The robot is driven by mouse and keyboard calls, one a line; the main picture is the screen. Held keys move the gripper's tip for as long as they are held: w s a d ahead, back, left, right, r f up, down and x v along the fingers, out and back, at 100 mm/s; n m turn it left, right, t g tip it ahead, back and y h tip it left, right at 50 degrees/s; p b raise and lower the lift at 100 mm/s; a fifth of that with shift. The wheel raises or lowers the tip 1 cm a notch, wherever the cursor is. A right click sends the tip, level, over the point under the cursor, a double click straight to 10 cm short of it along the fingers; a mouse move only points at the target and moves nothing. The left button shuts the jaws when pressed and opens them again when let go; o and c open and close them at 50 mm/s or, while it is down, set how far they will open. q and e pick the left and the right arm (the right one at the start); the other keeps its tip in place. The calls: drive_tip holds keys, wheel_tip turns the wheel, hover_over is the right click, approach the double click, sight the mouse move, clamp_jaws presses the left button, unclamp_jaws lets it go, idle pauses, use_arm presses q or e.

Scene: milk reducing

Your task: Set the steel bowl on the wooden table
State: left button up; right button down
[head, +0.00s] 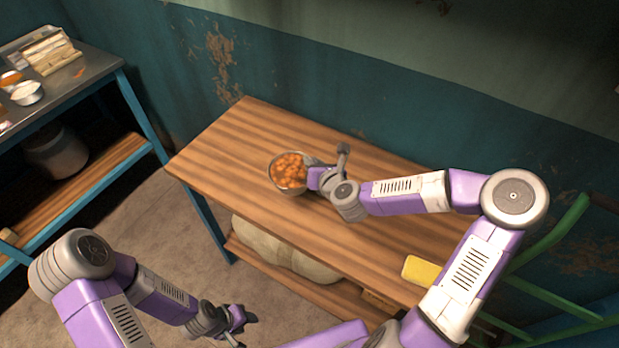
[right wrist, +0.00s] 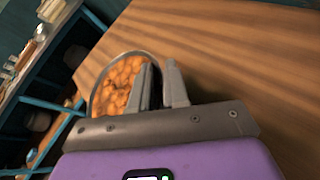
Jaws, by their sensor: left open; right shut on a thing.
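The steel bowl (head: 272,181), filled with orange chunks, is at the middle of the wooden table (head: 245,128) in the head view. My right gripper (head: 311,178) is shut on the bowl's right rim. In the right wrist view the bowl (right wrist: 97,101) sits at the left, with its rim between the fingers (right wrist: 160,88). The head view does not clearly show whether the bowl's base touches the table top. My left gripper (head: 241,325) is open and empty, low in front of the table, over the floor.
A yellow block (head: 421,270) lies near the table's front right edge. A pale sack (head: 270,248) rests on the table's lower shelf. A metal counter (head: 95,65) with small bowls stands at the left. A green chair (head: 548,235) is at the right. The table's left end is clear.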

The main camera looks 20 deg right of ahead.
drive_tip(key=s+d+r+n+g+y+p, duration=0.15)
drive_tip(key=s+d+r+y+p, duration=0.25)
drive_tip(key=s+d+p, duration=0.4)
drive_tip(key=shift+n, duration=0.45)
drive_tip(key=shift+s+d+f+b, duration=0.1)
drive_tip(key=shift+d+f+b, duration=0.15)
drive_tip(key=shift+f+b, duration=0.95)
drive_tip(key=shift+s+d+f+b, duration=0.1)
drive_tip(key=shift+d+f+b, duration=0.15)
drive_tip(key=shift+f, duration=1.9)
drive_tip(key=shift+s+d+f+b, duration=0.2)
drive_tip(key=shift+f+b, duration=0.45)
drive_tip(key=shift+f, duration=1)
drive_tip(key=shift+w+f, duration=0.1)
drive_tip(key=c, duration=1.1)
unclamp_jaws()
drive_tip(key=p+v, duration=0.3)
drive_tip(key=v, duration=0.9)
drive_tip(key=shift+p, duration=0.3)
drive_tip(key=shift+a, duration=0.1)
